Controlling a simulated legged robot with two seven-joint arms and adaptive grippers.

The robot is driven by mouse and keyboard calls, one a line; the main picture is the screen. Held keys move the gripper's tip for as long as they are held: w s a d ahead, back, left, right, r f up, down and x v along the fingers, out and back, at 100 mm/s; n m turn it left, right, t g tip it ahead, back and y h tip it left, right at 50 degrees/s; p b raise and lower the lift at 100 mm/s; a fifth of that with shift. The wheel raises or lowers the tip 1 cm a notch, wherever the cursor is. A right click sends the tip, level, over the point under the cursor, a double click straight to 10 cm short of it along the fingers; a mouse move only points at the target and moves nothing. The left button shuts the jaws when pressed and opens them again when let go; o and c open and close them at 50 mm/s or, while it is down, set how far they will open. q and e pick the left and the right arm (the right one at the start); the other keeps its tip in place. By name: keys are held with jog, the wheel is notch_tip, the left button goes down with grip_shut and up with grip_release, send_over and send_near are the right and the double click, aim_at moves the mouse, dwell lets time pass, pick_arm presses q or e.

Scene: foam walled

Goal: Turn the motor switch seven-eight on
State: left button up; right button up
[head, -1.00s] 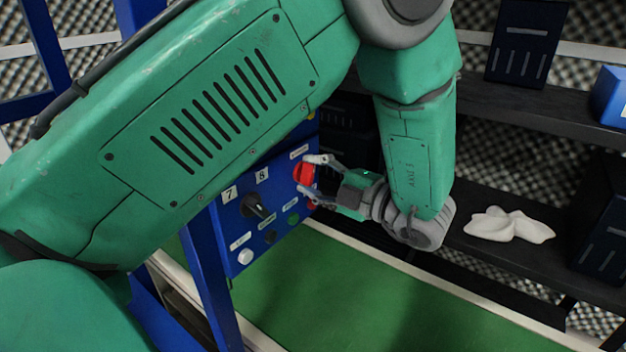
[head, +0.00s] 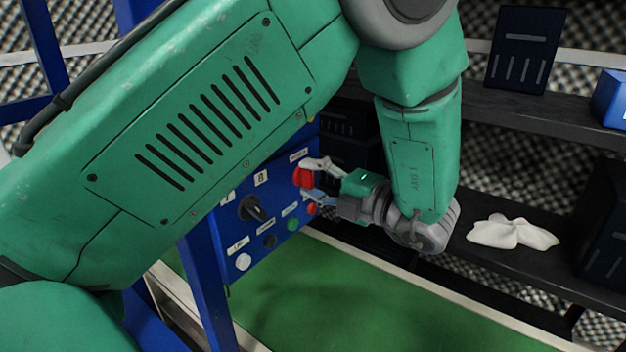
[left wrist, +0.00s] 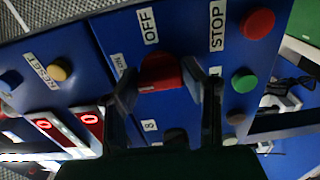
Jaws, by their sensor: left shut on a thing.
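A blue control panel (head: 270,250) stands left of the centre in the head view. My left gripper (head: 311,178) is shut on a red knob (head: 303,177) on its upper right part. My right gripper is not in view.
A green button (head: 293,225), a red button (head: 311,209) and a white button (head: 243,262) are close to the gripper. The left wrist view shows a red STOP button (left wrist: 257,23). A dark shelf with white cloth-like pieces (head: 512,232) stands at right. A green belt (head: 340,300) runs below.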

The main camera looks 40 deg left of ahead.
pick_arm(q)
jog(key=shift+s+f, duration=0.1)
jog(key=shift+f, duration=0.15)
jog(key=o, duration=1.1)
jog(key=shift+o, duration=0.2)
jog(key=shift+r, duration=0.1)
jog(key=w+d, duration=0.1)
jog(key=d, duration=0.6)
jog(key=shift+d, duration=0.35)
